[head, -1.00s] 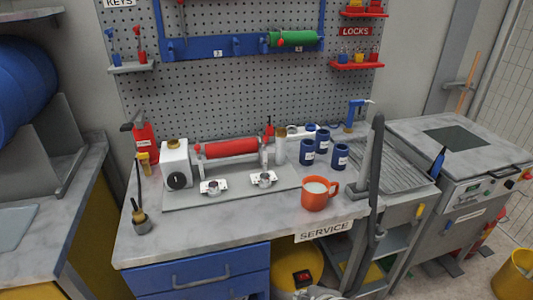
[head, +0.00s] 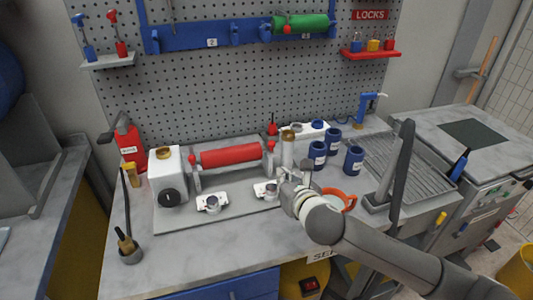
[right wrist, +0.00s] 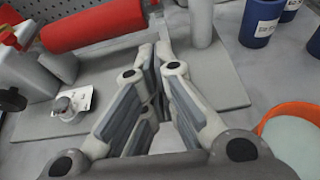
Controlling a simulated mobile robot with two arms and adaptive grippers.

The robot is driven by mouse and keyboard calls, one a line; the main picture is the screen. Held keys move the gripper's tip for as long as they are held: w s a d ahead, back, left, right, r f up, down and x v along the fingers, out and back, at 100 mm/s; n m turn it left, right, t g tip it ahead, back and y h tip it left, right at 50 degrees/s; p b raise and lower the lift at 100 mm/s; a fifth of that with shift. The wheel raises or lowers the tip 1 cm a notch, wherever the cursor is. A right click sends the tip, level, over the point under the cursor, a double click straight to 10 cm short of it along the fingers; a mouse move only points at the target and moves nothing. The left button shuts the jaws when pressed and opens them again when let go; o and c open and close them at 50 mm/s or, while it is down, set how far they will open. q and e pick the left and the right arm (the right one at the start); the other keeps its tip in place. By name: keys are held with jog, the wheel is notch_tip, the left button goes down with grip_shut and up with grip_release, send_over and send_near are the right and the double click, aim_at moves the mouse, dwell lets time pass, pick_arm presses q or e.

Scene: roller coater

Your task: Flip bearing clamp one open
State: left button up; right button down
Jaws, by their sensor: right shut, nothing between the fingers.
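A red roller (head: 230,154) lies across two upright supports on a grey base plate (head: 235,222). Red-knobbed bearing clamps stand at its ends, the left clamp (head: 192,160) and the right clamp (head: 270,148); I cannot tell which is clamp one. The roller also shows in the right wrist view (right wrist: 92,24), with a red knob (right wrist: 6,34) at far left. My right gripper (head: 282,176) is shut and empty, in front of the right end of the roller, apart from both clamps. Its fingers (right wrist: 158,58) hide part of the right support in the right wrist view. My left gripper is not in view.
A white box with a black dial (head: 168,178) stands left of the roller. Two small white-plated fittings (head: 212,203) sit in front. Blue jars (head: 318,154) stand to the right.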

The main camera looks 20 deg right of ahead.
send_near(269, 159)
jog(key=shift+p+x, duration=0.35)
jog(key=shift+x, duration=0.55)
jog(key=x, duration=0.3)
jog(key=shift+f, duration=0.25)
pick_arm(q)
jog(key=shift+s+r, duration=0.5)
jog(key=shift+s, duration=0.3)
pick_arm(e)
jog(key=shift+x, duration=0.9)
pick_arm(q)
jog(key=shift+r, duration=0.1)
pick_arm(e)
jog(key=shift+r, duration=0.1)
